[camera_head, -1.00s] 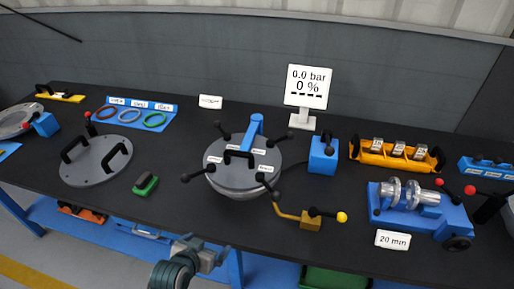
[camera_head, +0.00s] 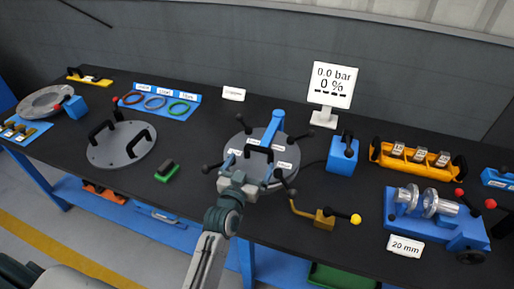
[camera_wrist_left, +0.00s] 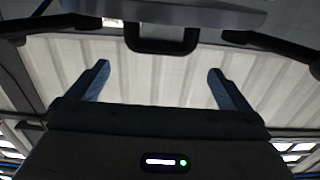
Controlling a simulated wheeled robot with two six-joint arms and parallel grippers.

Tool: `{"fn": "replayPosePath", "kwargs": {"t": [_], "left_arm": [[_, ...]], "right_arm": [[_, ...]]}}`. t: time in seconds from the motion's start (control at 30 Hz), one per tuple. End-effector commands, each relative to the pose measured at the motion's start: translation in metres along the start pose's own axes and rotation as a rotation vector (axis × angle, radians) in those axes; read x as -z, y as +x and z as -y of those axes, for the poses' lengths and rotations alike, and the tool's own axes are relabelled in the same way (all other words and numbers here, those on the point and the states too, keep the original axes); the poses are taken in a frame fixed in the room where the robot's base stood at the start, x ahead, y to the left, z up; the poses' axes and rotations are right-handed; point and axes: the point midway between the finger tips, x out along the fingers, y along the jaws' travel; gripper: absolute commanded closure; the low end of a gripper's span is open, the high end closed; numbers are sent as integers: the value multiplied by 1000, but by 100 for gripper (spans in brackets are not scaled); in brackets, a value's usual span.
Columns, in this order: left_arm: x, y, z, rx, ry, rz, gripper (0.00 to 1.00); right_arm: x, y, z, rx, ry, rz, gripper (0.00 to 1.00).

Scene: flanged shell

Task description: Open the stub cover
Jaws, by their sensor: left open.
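The stub cover appears to be the round grey lid (camera_head: 238,141) on the vessel at mid-bench, with small white labels, a black handle (camera_head: 259,153) and a blue arm (camera_head: 275,125) over its back. Black-knobbed levers stick out around its rim. The lid lies flat and closed. My left gripper (camera_head: 243,170) is open and empty at the lid's front edge, just in front of the handle. In the left wrist view the handle (camera_wrist_left: 162,40) shows beyond and between the open fingers (camera_wrist_left: 158,70), apart from them. My right gripper is not in view.
A brass block (camera_head: 325,218) with a yellow-tipped lever stands right of the vessel, a blue block (camera_head: 342,154) behind it. A two-handled grey disc (camera_head: 121,150) and a green-based block (camera_head: 167,172) lie left. A display (camera_head: 332,84) reads 0.0 bar, 0 %.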

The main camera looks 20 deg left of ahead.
Motion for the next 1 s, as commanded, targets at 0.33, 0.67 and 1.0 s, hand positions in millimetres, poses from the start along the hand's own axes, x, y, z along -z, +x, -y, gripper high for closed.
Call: {"fn": "replayPosePath", "kwargs": {"t": [0.33,0.67,1.0], "left_arm": [[2,57,0,0,1,1,0],[0,66,0,1,1,1,0],[0,65,0,0,1,1,49]], "right_arm": [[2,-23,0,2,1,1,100],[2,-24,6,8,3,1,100],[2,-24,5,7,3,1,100]]}}
